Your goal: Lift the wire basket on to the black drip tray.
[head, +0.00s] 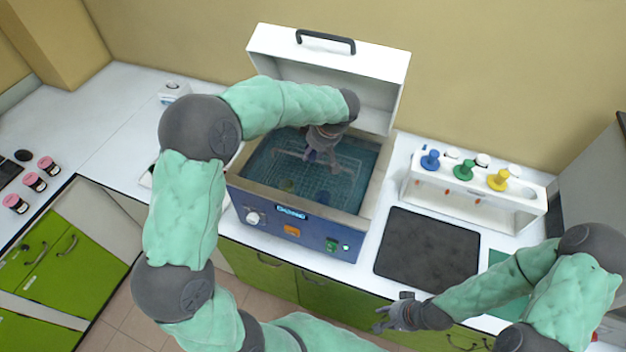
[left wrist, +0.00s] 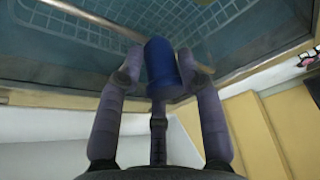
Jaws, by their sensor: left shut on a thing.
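The wire basket (left wrist: 205,28) sits in the liquid of the blue-fronted bath (head: 290,228); its pale mesh shows below my left gripper. My left gripper (head: 322,150) reaches down into the bath from above. In the left wrist view its fingers close on both sides of a blue cylindrical grip (left wrist: 160,65), which looks to be on the basket's handle bar (left wrist: 95,20). The black drip tray (head: 425,245) lies flat and empty on the counter, right of the bath. My right gripper (head: 395,314) hangs in front of the counter, fingers apart, holding nothing.
The bath's white lid (head: 375,80) stands open behind it. A white rack (head: 470,195) with blue, green and yellow knobbed pieces stands behind the drip tray. Pink-capped jars (head: 33,182) are at far left. The bath's rim lies between basket and tray.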

